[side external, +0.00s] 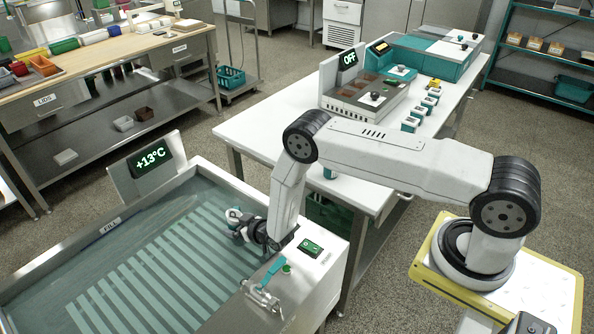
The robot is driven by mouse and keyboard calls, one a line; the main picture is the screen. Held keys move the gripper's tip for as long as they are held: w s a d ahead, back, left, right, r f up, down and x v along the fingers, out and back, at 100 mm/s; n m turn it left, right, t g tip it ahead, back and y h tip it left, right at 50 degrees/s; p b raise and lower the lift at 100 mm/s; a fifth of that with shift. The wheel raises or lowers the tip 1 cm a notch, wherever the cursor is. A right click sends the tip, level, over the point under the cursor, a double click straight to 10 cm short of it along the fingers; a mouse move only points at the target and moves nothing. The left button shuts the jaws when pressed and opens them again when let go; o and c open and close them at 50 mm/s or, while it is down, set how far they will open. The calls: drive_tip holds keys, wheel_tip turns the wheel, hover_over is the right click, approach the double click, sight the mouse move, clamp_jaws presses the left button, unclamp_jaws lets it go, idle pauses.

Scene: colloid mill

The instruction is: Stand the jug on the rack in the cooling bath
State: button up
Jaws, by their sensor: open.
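The cooling bath (25,262) is a steel tank of water at lower left. The rack (165,275) shows as pale parallel slats under the water. My gripper (237,222) is open, low over the right side of the bath near the slats' far right end. A small white and teal shape (233,214) shows right at its fingertips. I cannot tell whether this is part of the jug or of the gripper. No jug can be made out clearly elsewhere.
A display (152,158) reading +13°C stands at the bath's back edge. A valve with a teal lever (272,270) and a small green-screened box (310,247) sit on the right rim.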

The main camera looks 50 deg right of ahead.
drive_tip(key=shift+v, duration=0.85)
drive_tip(key=shift+r, duration=3.5)
drive_tip(key=shift+d+r, duration=0.1)
drive_tip(key=shift+r, duration=0.7)
wheel_tip(320, 180, up, 7)
drive_tip(key=s+g, duration=0.3)
drive_tip(key=s+d+r+g, duration=0.2)
drive_tip(key=s+r+g, duration=0.2)
drive_tip(key=s, duration=0.7)
drive_tip(key=s+d+r+g, duration=0.1)
drive_tip(key=s+r+g, duration=0.2)
drive_tip(key=s+r, duration=0.5)
drive_tip(key=s, duration=0.4)
drive_tip(key=shift+d+r+g, duration=0.4)
